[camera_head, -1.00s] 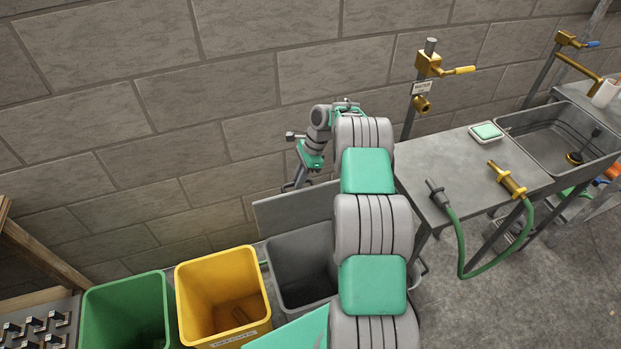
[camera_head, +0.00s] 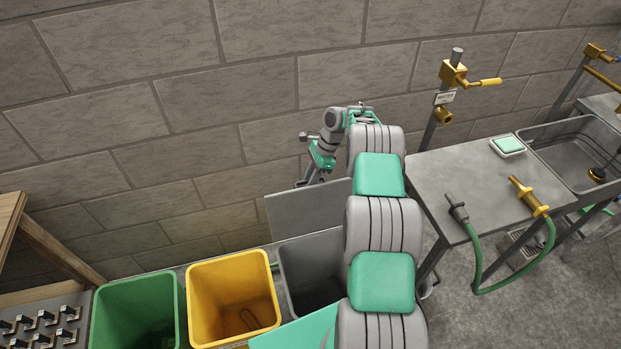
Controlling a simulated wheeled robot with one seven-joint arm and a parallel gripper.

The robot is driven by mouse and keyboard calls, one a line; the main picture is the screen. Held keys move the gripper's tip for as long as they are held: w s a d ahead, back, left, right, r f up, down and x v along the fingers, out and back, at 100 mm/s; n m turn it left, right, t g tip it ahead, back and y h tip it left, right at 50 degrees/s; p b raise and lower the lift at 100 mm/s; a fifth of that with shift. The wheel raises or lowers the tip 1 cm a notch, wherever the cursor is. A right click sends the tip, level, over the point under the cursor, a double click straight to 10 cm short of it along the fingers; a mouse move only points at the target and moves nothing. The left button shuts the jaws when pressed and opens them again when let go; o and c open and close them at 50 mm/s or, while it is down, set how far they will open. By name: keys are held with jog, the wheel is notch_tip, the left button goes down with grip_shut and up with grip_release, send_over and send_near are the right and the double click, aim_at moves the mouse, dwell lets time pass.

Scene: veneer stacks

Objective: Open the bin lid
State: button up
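The grey bin (camera_head: 313,270) stands to the right of the yellow bin, partly hidden by my arm. Its lid (camera_head: 305,210) is raised and stands nearly upright at the back of the bin, towards the wall, so the inside of the bin shows. My gripper (camera_head: 308,181) is above and behind the lid's upper edge, pointing down. Its fingers are small and partly hidden, and I cannot tell whether they touch the lid or are open or shut.
A yellow bin (camera_head: 233,289) and a green bin (camera_head: 136,310) stand open to the left. A metal table (camera_head: 480,180) with hose fittings and a sink (camera_head: 575,150) is at the right. A brick wall (camera_head: 150,110) closes off the back.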

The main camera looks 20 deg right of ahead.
jog(key=shift+o, duration=0.9)
jog(key=shift+d+r, duration=0.2)
jog(key=shift+d, duration=0.05)
jog(key=p+v, duration=0.1)
jog(key=v, duration=0.6)
jog(key=shift+d+r, duration=0.2)
jog(key=shift+r, duration=0.2)
